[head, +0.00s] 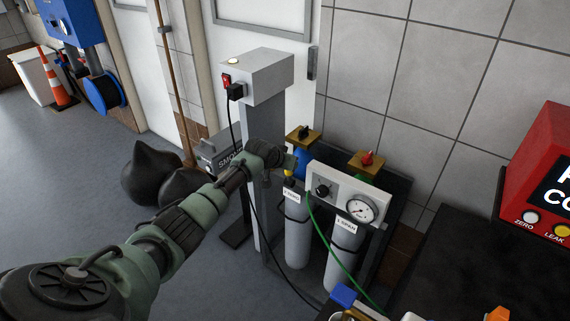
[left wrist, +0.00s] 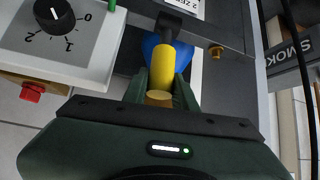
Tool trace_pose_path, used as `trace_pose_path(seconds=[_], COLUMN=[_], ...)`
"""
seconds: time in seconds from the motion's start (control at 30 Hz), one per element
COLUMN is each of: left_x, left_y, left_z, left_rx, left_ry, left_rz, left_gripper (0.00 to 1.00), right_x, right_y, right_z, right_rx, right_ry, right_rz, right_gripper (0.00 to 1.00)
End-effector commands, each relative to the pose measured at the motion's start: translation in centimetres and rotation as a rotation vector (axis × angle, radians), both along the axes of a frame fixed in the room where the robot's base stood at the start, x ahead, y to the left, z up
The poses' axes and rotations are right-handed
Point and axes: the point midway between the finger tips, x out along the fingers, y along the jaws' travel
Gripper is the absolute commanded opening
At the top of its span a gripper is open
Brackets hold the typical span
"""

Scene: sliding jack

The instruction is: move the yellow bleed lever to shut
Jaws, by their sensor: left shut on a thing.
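The yellow bleed lever (left wrist: 160,68) shows in the left wrist view as a yellow sleeve running from a dark pivot at the top down between my left gripper's (left wrist: 161,92) green fingers. The fingers are closed around its lower end. In the head view a small yellow part of the lever (head: 288,173) shows beside my left gripper (head: 287,164), at the gas cylinders; the gripper hides the rest. No open or shut marking for the lever is readable. My right gripper is not in view.
A white panel (head: 343,184) with a black knob and a gauge sits right of the lever. Two grey cylinders (head: 297,230) stand below. A grey post with a box (head: 257,77) stands behind my arm. A green hose (head: 333,243) hangs in front. A dark bench (head: 465,265) is at right.

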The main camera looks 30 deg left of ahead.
Motion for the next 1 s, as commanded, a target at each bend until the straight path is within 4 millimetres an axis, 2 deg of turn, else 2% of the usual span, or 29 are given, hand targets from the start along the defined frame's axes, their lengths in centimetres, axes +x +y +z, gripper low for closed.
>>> trace_pose_path(seconds=[0.3, 0.8, 0.83, 0.87, 0.9, 1.0], left_x=[1.07, 1.18, 1.18, 1.19, 1.19, 1.2], left_y=[-0.13, -0.09, -0.09, -0.1, -0.09, -0.1], left_z=[-0.04, -0.05, -0.05, -0.04, -0.04, -0.03], left_rx=[0.007, 0.011, 0.011, 0.011, 0.011, 0.011], left_ry=[0.108, 0.124, 0.124, 0.124, 0.123, 0.123], left_rz=[0.001, 0.0, 0.0, 0.0, 0.0, 0.0], left_gripper=[0.0, 0.0, 0.33, 0.41, 0.48, 0.48], right_x=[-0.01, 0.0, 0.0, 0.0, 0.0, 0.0], right_y=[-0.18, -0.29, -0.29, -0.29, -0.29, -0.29], right_z=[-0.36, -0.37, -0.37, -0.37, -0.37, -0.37], right_rx=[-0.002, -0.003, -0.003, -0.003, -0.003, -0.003], right_ry=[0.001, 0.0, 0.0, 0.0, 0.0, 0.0], right_rz=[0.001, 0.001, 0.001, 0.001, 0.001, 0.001], right_gripper=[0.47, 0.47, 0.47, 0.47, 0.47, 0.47])
